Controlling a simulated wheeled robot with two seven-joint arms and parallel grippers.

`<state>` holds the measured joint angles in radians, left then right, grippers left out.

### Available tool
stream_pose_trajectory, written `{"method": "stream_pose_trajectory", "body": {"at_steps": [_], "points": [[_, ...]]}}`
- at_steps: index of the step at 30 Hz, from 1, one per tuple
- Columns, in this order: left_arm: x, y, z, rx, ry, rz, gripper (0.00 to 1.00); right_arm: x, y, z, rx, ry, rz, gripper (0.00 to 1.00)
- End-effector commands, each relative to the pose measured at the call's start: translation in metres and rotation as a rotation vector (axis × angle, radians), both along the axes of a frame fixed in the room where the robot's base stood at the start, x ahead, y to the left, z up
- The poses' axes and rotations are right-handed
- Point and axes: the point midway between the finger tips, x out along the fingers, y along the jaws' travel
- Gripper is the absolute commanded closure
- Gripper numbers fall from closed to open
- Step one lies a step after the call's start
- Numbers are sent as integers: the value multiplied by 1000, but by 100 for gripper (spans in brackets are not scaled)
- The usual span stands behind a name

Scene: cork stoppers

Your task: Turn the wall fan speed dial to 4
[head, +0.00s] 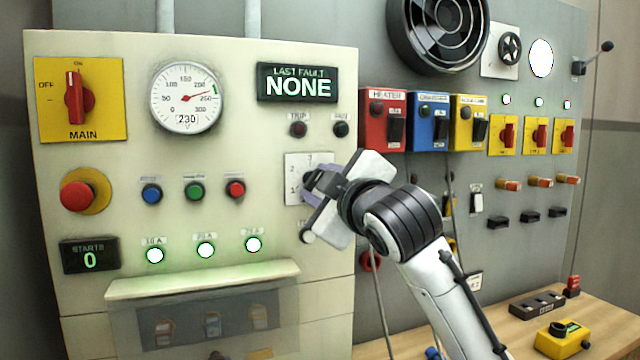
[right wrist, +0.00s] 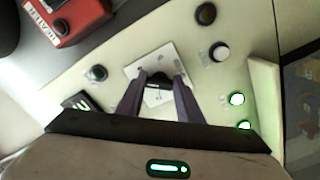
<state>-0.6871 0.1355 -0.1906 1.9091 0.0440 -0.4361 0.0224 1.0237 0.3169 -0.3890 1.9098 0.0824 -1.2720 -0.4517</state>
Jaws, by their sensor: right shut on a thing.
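A white dial plate (head: 294,166) with small numerals is on the cream panel, below the fault display. My right gripper (head: 316,184) covers most of it in the head view, with its fingers at the plate. In the right wrist view, the purple fingers of my right gripper (right wrist: 159,84) are on either side of a black knob (right wrist: 158,77) in the middle of the plate (right wrist: 139,69). The gripper is shut on this knob. Which numeral the knob points to cannot be read. A dark round fan (head: 438,30) is on the grey wall at the top. My left gripper is not in view.
The cream panel also holds a gauge (head: 186,97), the red MAIN switch (head: 75,98) and a red stop button (head: 77,196). A ledge (head: 203,279) juts out below. Red, blue and yellow boxes (head: 428,120) stand out from the wall beside my right arm.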

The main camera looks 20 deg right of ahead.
Motion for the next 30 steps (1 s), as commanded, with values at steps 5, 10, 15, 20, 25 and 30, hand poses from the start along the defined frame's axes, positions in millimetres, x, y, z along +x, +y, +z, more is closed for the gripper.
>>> {"method": "stream_pose_trajectory", "body": {"at_steps": [5,10,15,20,25,30], "points": [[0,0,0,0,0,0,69,0,2,-2,148,7,2,90],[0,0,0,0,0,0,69,0,2,-2,261,12,2,90],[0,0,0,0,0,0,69,0,2,-3,338,14,1,90],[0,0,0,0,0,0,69,0,2,-2,381,16,1,90],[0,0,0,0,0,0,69,0,2,-2,399,16,0,90],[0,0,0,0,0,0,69,0,2,-2,401,16,0,90]]}}
